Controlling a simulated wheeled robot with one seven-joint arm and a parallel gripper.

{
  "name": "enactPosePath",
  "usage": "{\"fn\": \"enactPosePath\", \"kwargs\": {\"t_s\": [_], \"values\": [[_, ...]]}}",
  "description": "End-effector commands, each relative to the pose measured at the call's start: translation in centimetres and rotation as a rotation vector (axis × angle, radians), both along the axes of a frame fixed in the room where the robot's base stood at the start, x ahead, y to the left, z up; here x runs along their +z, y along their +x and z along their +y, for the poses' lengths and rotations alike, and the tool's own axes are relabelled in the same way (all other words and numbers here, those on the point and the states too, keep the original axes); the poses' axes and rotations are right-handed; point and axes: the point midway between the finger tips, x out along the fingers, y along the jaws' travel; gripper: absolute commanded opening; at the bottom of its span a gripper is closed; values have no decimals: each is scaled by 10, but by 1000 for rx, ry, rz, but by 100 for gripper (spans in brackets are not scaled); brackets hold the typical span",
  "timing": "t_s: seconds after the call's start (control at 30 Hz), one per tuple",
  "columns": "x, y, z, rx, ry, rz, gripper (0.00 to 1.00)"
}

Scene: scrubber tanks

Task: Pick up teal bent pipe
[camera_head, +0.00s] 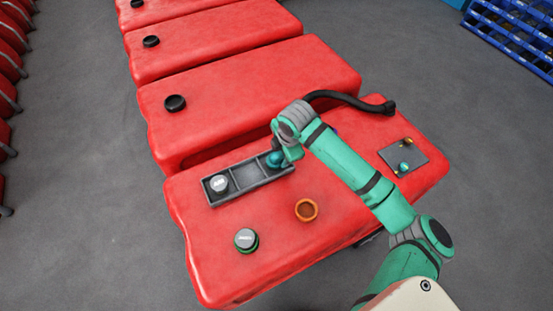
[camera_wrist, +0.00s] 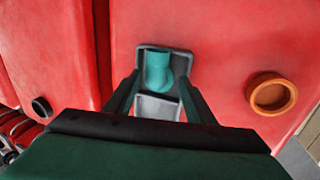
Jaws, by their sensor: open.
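The teal bent pipe (camera_wrist: 158,68) stands in the end compartment of the grey tray (camera_wrist: 157,106) in the wrist view. In the head view a teal bit of it (camera_head: 273,159) shows at the right end of the tray (camera_head: 245,183), partly hidden by my gripper (camera_head: 280,152). In the wrist view my gripper (camera_wrist: 160,80) is open, with one finger on each side of the pipe. I cannot tell whether the fingers touch it. The tray's middle compartment looks empty.
A light grey cap (camera_head: 219,184) sits in the tray's left compartment. On the red tank (camera_head: 200,260) stand an orange ring (camera_head: 306,210), a green-rimmed cap (camera_head: 246,240) and a grey plate (camera_head: 404,156) with small fittings. A black hose (camera_head: 350,99) lies along the back.

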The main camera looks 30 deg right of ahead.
Motion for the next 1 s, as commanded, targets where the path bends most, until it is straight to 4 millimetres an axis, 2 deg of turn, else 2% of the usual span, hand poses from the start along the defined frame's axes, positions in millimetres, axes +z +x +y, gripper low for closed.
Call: {"fn": "enactPosePath", "kwargs": {"t_s": [0.2, 0.3, 0.5, 0.53, 0.63, 1.0], "values": [[-31, 9, 0, -1, 3, 1, 50], [-39, 11, -1, -1, 1, 0, 50], [-40, 12, -1, 1, 0, -1, 50], [-40, 12, -1, 1, 0, -1, 47], [-40, 12, -1, 1, 0, 0, 23], [-38, 12, -1, 0, -1, -1, 23]]}}
